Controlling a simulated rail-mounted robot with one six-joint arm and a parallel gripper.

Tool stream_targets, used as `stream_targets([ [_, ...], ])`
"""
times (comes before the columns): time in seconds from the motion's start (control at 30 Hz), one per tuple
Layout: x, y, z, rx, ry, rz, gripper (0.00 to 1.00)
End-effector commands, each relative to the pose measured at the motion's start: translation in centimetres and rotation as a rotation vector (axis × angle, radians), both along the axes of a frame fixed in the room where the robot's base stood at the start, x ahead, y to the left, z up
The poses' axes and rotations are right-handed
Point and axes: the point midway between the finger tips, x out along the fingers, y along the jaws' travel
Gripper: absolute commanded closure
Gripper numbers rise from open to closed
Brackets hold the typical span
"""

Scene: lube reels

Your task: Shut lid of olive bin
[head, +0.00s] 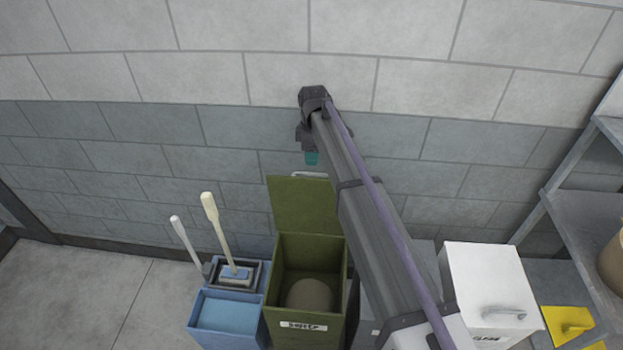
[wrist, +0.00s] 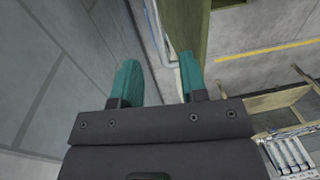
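The olive bin (head: 278,325) stands against the wall in the head view with its lid (head: 303,205) raised upright at the back. A light grey handle (head: 309,174) shows at the lid's top edge. My gripper (head: 312,158) is just above that handle, with its teal fingertips pointing down. In the wrist view my gripper (wrist: 159,75) is open, with a gap between its teal fingers. The grey handle (wrist: 163,30) and the olive lid edge (wrist: 194,22) show beyond the fingertips. Whether a finger touches the handle is unclear.
A rounded brown thing (head: 310,294) lies inside the bin. A blue mop bucket (head: 228,308) with two upright handles stands close on the left. A white bin (head: 487,285) and a yellow lid (head: 568,326) are at right, near a grey shelf (head: 590,215). The block wall is close behind.

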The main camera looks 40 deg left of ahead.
Motion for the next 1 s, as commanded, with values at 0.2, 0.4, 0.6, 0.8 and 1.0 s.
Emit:
stream_targets([
  [0.2, -0.5, -0.2, -5.6, 0.0, 0.0, 0.0, 0.6],
  [0.4, -0.6, -0.3, -5.8, 0.0, 0.0, -0.001, 0.6],
  [0.6, -0.6, -0.3, -5.7, 0.0, 0.0, -0.001, 0.66],
  [0.8, -0.6, -0.3, -5.7, 0.0, 0.0, -0.001, 0.85],
  [1.0, -0.6, -0.3, -5.7, 0.0, 0.0, -0.001, 1.0],
])
